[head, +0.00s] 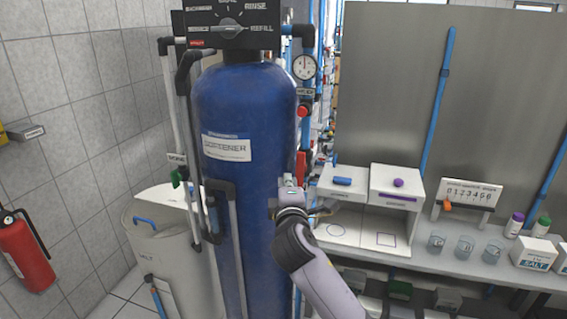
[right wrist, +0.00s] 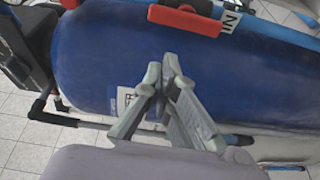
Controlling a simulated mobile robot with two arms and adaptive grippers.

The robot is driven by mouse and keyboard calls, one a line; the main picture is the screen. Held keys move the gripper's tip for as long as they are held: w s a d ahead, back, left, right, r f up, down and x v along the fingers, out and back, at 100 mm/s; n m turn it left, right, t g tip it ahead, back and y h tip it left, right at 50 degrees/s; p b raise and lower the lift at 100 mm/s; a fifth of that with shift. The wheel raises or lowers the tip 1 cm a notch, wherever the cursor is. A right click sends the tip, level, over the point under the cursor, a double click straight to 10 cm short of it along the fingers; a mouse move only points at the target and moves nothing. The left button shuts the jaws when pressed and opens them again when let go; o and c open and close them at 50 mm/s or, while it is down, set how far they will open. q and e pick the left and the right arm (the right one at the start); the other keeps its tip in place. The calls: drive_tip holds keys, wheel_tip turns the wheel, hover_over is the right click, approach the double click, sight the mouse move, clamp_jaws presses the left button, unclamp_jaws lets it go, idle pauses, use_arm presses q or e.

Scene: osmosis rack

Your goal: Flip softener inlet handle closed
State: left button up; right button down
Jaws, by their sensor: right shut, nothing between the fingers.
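The blue softener tank (head: 243,110) stands upright in the head view, with a white "SOFTENER" label. A red handle (right wrist: 187,18) shows at the top of the right wrist view, beside a partly cut-off label starting "IN" (right wrist: 230,18). In the head view a red part (head: 302,166) shows on the pipe right of the tank, partly hidden by it. My right gripper (head: 290,188) is in front of the tank's right edge, below that red part. Its fingers (right wrist: 162,72) are shut and empty, apart from the red handle. My left gripper is out of view.
A pressure gauge (head: 304,67) and a round red knob (head: 303,111) are above on the pipe. A bench (head: 470,265) with boxes and beakers stands to the right. A salt bin (head: 160,245) and pale pipes are left of the tank.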

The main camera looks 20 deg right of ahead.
sight(300, 170)
drive_tip(key=shift+s+r, duration=0.15)
drive_tip(key=shift+r, duration=0.55)
drive_tip(key=shift+d, duration=0.1)
drive_tip(key=p+x, duration=0.2)
drive_tip(key=x, duration=0.8)
drive_tip(key=shift+d, duration=0.15)
